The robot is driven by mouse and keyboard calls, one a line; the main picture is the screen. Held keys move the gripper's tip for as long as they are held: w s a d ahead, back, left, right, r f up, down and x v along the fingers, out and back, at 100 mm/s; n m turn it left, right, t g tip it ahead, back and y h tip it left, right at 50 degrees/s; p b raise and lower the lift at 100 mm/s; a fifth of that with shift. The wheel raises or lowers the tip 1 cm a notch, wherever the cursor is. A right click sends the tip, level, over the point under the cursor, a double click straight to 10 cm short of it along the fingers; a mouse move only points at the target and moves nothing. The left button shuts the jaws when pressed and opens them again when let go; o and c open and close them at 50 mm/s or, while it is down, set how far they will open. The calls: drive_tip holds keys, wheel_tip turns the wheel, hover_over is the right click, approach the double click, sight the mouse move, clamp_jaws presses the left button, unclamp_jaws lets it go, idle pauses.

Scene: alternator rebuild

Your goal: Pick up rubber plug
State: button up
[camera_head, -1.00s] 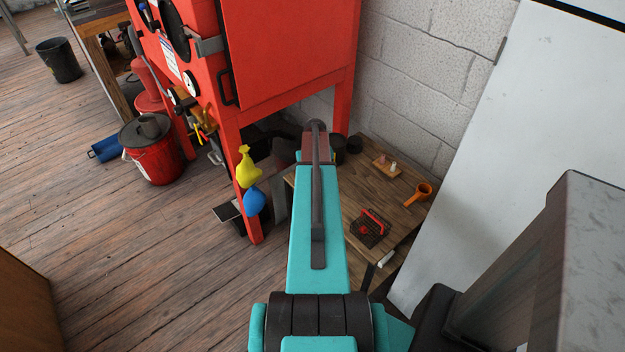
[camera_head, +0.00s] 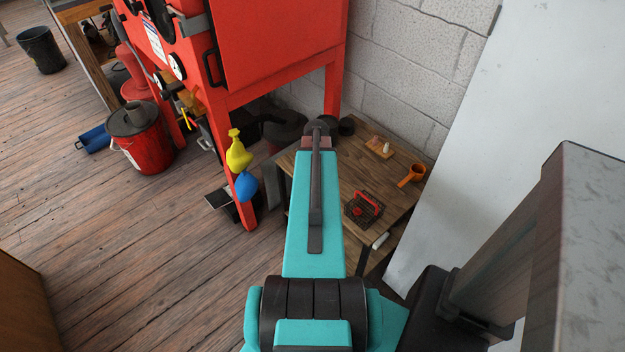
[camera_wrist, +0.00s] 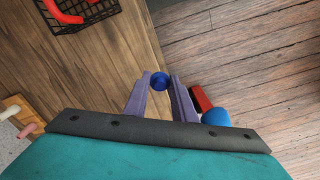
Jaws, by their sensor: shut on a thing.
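In the wrist view, my gripper (camera_wrist: 160,79) is shut on a small blue round piece, which looks like the rubber plug (camera_wrist: 160,81). The plug sits between the two purple fingertips. It is over or close to the edge of the wooden table (camera_wrist: 90,75); its height above the table cannot be told. In the head view my own arm hides the gripper and the plug.
On the table (camera_head: 348,172) are a black wire basket with a red handle (camera_head: 363,209), an orange cup-like thing (camera_head: 411,176) and a small wooden board (camera_head: 380,148). A red cabinet (camera_head: 275,45) stands behind left. Open floor (camera_head: 130,260) lies left.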

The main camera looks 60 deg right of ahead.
drive_tip(key=shift+s+a+r, duration=0.1)
drive_tip(key=shift+s+a, duration=0.45)
drive_tip(key=shift+s, duration=0.05)
drive_tip(key=shift+r, duration=0.2)
idle(0.4)
drive_tip(key=shift+r+p, duration=1.25)
drive_tip(key=shift+r, duration=0.55)
drive_tip(key=shift+w, duration=0.1)
